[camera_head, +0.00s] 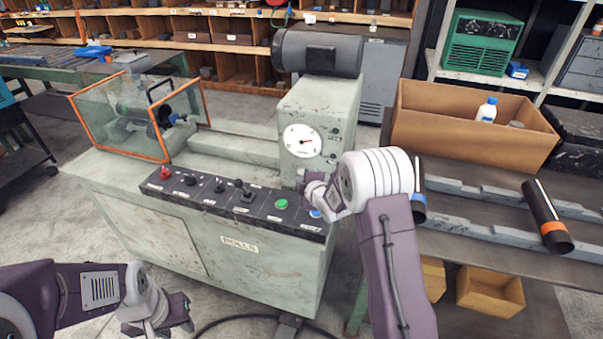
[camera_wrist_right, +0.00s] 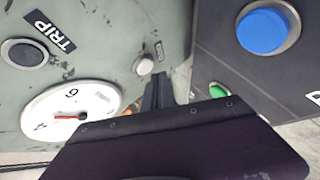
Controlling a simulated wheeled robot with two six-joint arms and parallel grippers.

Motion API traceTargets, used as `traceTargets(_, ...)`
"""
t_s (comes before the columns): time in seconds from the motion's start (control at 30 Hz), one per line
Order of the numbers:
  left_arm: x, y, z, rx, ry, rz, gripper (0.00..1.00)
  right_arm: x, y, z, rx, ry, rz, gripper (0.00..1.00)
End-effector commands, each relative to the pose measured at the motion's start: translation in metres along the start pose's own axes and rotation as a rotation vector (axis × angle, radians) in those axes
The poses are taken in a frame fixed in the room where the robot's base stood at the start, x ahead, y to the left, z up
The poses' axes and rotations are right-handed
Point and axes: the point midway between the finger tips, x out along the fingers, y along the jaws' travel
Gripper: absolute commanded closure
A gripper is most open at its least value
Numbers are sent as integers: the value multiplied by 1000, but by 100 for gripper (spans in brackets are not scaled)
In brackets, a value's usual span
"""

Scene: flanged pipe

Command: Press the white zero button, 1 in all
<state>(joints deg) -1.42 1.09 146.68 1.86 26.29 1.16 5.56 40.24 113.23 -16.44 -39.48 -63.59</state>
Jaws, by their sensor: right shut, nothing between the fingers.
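In the right wrist view a small pale round button (camera_wrist_right: 144,65) sits on the grey-green machine face, beside the white dial (camera_wrist_right: 72,115), with a small label next to it. It appears to be the white zero button; I cannot make it out clearly in the head view. My right gripper (camera_wrist_right: 160,88) is shut and empty, its dark fingertips close to the button in the picture. I cannot tell whether they touch it. In the head view my right gripper (camera_head: 309,184) is below the dial (camera_head: 302,141). My left gripper (camera_head: 178,312) hangs in front of the machine, its jaw gap unclear.
The sloping black panel carries a blue button (camera_wrist_right: 264,31), a green button (camera_head: 281,204), a lever (camera_head: 242,190) and a red knob (camera_head: 165,172). A black TRIP button (camera_wrist_right: 25,52) is on the dial face. A bench (camera_head: 480,248) with pipes stands at the right.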

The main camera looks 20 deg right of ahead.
Motion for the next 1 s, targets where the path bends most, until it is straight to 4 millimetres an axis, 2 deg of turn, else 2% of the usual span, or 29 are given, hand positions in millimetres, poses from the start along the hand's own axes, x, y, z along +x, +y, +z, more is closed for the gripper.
traceTargets(1.0,2,0,0,0,0,0,64,6,4,4,0,0,0,100)
